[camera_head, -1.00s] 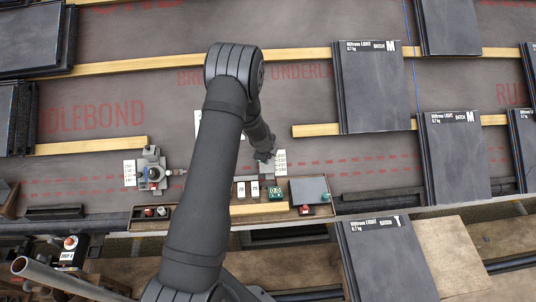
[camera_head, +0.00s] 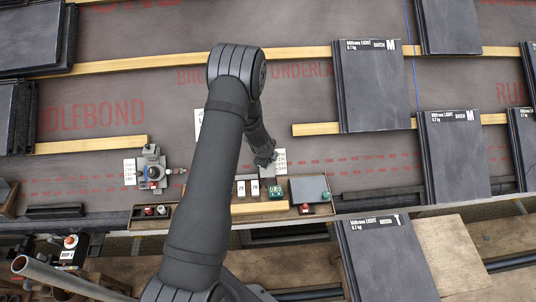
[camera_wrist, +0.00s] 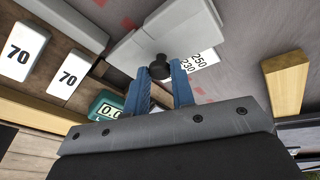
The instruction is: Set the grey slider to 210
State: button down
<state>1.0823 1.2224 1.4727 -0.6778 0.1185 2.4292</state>
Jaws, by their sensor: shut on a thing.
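My gripper (camera_wrist: 161,71) has its blue fingers closed around a small black knob (camera_wrist: 160,61) in the wrist view. The knob stands beside pale grey plates (camera_wrist: 180,22) of the grey slider. A white scale card (camera_wrist: 203,61) lies just right of the knob; 250 and 230 are readable, and lower numbers are hidden behind the finger. In the head view my gripper (camera_head: 264,161) is at the scale card (camera_head: 281,161), and my arm hides much of the slider. The slider's exact setting cannot be read.
Two white cards marked 70 (camera_wrist: 68,76) and a green display (camera_wrist: 108,107) lie near the slider. A wooden batten (camera_wrist: 286,84) is at the right. A second grey fixture (camera_head: 153,171) stands at the left. Slate stacks (camera_head: 371,88) occupy the right side.

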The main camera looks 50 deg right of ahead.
jog(key=shift+s+a+f, duration=0.45)
jog(key=shift+s, duration=0.1)
jog(key=c, duration=1.2)
grip_release()
jog(key=v, duration=1.7)
jog(key=shift+r, duration=0.25)
jog(key=shift+f, duration=0.15)
jog(key=x, duration=1.6)
jog(key=shift+w+f, duration=0.1)
jog(key=shift+f, duration=0.3)
jog(key=shift+r, duration=0.15)
